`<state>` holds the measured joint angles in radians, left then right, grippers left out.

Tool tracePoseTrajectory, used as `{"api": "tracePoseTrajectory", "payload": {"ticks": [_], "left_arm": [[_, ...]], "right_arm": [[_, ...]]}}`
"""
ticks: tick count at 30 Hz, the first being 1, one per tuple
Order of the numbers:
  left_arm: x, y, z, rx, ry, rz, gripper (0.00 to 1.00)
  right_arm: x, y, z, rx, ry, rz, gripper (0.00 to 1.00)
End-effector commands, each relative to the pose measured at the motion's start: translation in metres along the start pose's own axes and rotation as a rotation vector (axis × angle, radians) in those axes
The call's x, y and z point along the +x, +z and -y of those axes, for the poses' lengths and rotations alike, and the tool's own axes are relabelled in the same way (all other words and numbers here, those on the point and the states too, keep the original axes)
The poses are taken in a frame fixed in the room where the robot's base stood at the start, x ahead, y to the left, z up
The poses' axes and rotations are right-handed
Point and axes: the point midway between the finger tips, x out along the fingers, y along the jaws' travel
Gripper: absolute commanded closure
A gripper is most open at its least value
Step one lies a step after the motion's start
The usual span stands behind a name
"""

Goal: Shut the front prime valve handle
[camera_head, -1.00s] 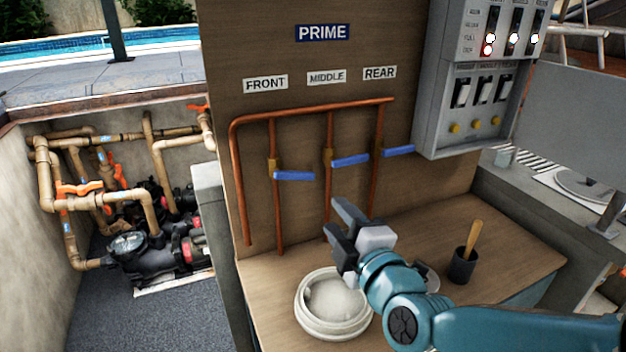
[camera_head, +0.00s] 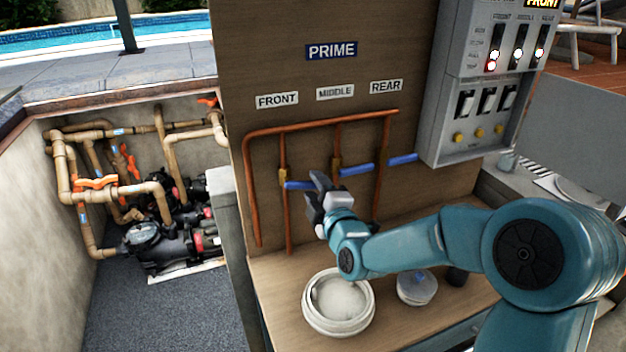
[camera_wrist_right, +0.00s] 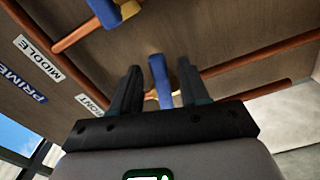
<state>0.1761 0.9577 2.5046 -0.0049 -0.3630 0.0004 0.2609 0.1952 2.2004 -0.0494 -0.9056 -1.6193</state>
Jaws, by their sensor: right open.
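The front prime valve handle (camera_head: 299,185) is a blue lever on the left copper pipe, below the FRONT label (camera_head: 277,100). It points sideways to the right, across its pipe. My right gripper (camera_head: 316,186) is at the handle's right end and hides its tip in the head view. In the right wrist view the blue handle (camera_wrist_right: 159,78) lies between the two dark fingers of the open right gripper (camera_wrist_right: 160,88), with a gap on each side. The brass valve body (camera_wrist_right: 166,97) shows behind it. My left gripper is not in view.
The middle (camera_head: 357,169) and rear (camera_head: 403,160) blue handles also point sideways, close on the right. A white round container (camera_head: 338,322) and a small lidded jar (camera_head: 416,290) stand on the wooden bench below. A grey switch box (camera_head: 477,120) hangs at right.

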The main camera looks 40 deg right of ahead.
Motion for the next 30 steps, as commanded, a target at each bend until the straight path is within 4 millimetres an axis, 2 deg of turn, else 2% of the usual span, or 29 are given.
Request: {"api": "tracePoseTrajectory", "payload": {"ticks": [6, 14, 18, 24, 30], "left_arm": [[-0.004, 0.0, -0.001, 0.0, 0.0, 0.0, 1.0], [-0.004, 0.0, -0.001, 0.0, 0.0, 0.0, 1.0], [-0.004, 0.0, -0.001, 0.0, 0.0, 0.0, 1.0], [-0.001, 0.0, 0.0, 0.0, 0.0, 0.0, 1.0], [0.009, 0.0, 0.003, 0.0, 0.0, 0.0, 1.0]], "right_arm": [[0.018, 0.0, 0.0, 0.0, 0.0, 0.0, 0.55], [0.018, 0.0, 0.0, 0.0, 0.0, 0.0, 0.55], [0.018, 0.0, 0.0, 0.0, 0.0, -0.001, 1.0], [0.018, 0.0, -0.001, -0.019, 0.002, -0.001, 1.0], [0.018, -0.002, -0.01, -0.197, 0.005, -0.001, 1.0]]}}
